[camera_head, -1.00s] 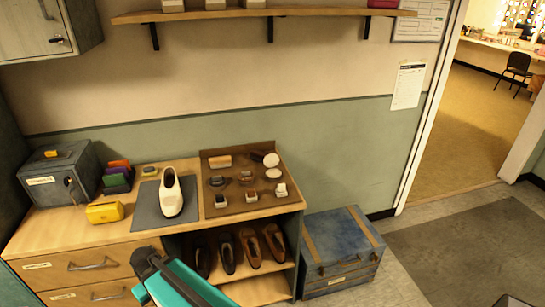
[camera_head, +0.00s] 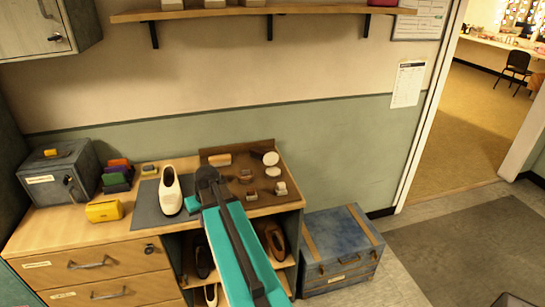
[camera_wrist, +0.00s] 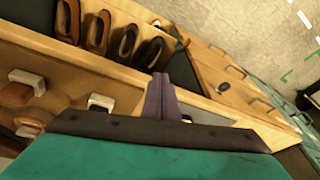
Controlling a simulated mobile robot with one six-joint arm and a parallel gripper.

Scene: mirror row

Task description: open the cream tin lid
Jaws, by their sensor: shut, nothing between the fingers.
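My arm hides part of the mat, and I cannot make out the cream tin in the wrist view.
A white shoe (camera_head: 170,192) stands on a grey mat just left of my gripper. Small brushes (camera_head: 281,188) sit on the brown mat's right side.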

